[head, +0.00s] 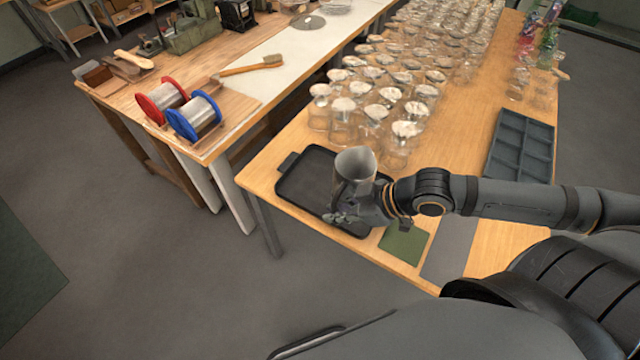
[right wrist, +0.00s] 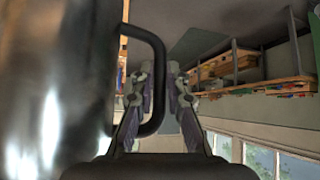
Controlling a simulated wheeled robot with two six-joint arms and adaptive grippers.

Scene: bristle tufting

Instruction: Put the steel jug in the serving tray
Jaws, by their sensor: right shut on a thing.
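The steel jug (head: 355,168) is upright or nearly so over the right part of the black serving tray (head: 302,181). Its base is partly hidden by my gripper, so I cannot tell whether it touches the tray. My right gripper (head: 347,208) is shut on the jug's handle. In the right wrist view the jug's shiny body (right wrist: 55,80) fills the left side, and its dark handle (right wrist: 158,80) runs between the fingers (right wrist: 160,92). The tray lies near the table's left edge, with a handle at its far left corner. My left gripper is not in view.
Many upside-down glasses (head: 375,112) stand just behind the tray. A green cloth (head: 405,243) and a grey mat (head: 450,250) lie to its right. A dark compartment tray (head: 520,145) is farther right. A workbench with wire spools (head: 194,117) stands left across a gap.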

